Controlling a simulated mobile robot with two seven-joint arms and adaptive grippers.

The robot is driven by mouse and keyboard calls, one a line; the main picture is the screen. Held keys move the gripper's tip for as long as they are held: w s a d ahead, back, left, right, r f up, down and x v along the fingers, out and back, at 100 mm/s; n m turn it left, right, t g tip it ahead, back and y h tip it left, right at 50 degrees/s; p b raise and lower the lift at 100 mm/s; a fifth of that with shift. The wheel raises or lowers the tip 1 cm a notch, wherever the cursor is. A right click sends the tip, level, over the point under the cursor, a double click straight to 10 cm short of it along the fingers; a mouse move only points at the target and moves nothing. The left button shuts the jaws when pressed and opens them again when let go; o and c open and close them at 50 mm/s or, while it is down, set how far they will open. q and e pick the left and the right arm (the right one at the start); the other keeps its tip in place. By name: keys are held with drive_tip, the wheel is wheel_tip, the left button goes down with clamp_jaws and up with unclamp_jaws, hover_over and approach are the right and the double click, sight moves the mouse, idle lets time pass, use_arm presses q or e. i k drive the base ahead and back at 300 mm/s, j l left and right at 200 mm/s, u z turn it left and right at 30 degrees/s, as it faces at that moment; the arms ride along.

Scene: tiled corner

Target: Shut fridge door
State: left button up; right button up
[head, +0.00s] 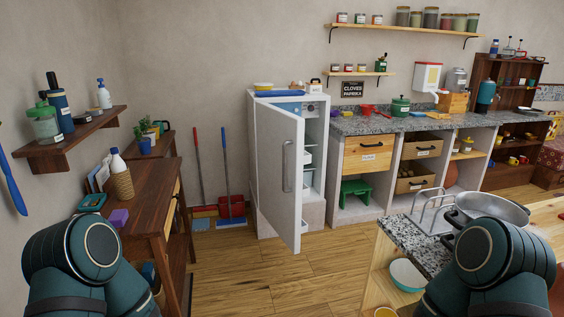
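The white fridge (257,190) stands against the back wall on a pale block, at the left end of the counter. Its door (280,172) is partly open and swings out toward me, hinged on the left side. A vertical grey handle (287,165) is on the door's outer face. Through the gap on the right, white shelves and drawers (307,158) show inside. Parts of my two arms show at the bottom left and bottom right corners. Neither gripper is in view.
Wooden floor (230,275) is clear in front of the fridge. A brown wooden table (150,200) stands at left. A granite-topped unit (415,240) with a pot (490,208) stands at right. A broom and dustpan (231,206) lean left of the fridge. A green stool (357,190) is under the counter.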

sight(281, 156)
drive_tip(key=i+j, duration=0.25)
drive_tip(key=i, duration=0.2)
drive_tip(key=i+j, duration=0.25)
drive_tip(key=i, duration=0.25)
